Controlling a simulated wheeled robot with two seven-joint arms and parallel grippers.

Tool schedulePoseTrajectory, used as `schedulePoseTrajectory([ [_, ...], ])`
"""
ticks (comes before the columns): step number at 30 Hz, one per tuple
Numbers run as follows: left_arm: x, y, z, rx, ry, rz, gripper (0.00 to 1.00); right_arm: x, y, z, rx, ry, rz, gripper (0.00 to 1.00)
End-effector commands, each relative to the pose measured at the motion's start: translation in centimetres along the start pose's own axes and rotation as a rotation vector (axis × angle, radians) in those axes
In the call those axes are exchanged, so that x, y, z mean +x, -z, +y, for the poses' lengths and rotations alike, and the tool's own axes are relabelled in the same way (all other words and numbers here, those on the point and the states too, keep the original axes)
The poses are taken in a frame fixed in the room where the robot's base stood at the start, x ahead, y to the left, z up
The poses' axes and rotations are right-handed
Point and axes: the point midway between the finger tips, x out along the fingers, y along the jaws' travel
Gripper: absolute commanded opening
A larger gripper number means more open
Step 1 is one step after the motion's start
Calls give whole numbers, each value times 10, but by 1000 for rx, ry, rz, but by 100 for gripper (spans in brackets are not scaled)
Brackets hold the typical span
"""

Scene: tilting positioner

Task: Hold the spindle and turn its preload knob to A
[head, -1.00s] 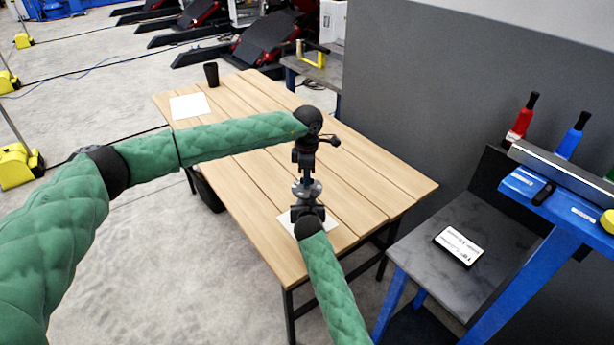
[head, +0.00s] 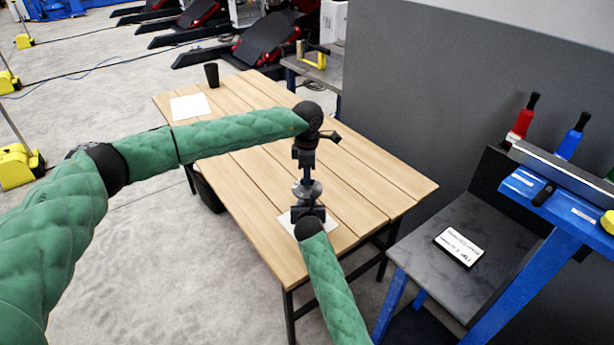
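The positioner's silver round part (head: 307,190) shows above a white sheet at the near end of the wooden table. My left gripper (head: 307,176) points down from the wrist and its tip end meets the top of this part. The fingers are too small to tell open from shut. My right gripper (head: 306,212) reaches in from the near side, low at the positioner, just under the silver part. Its fingers are mostly hidden by its own wrist. The spindle and the preload knob cannot be told apart here, and no letter marks can be read.
The wooden table (head: 372,190) is mostly clear. A black cup (head: 212,75) and a white sheet (head: 190,106) are at its far end.

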Motion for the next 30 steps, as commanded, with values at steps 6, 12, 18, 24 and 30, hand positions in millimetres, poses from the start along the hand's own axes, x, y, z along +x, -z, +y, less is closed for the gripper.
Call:
schedulePoseTrajectory([
  [6, -41, 0, 1, 0, -3, 0, 34, 0, 1, 0, 0, 1, 2, 0],
  [12, -77, 1, 1, -1, -2, 1, 34, 0, 1, 0, 0, 1, 2, 0],
  [18, -99, 1, 1, -2, -2, 0, 34, 0, 1, 0, 0, 1, 2, 0],
  [24, -106, 1, 1, -1, -1, 1, 34, 0, 1, 0, 0, 0, 2, 0],
  [30, -106, 1, 1, -1, -1, 1, 34, 0, 1, 0, 0, 0, 2, 0],
])
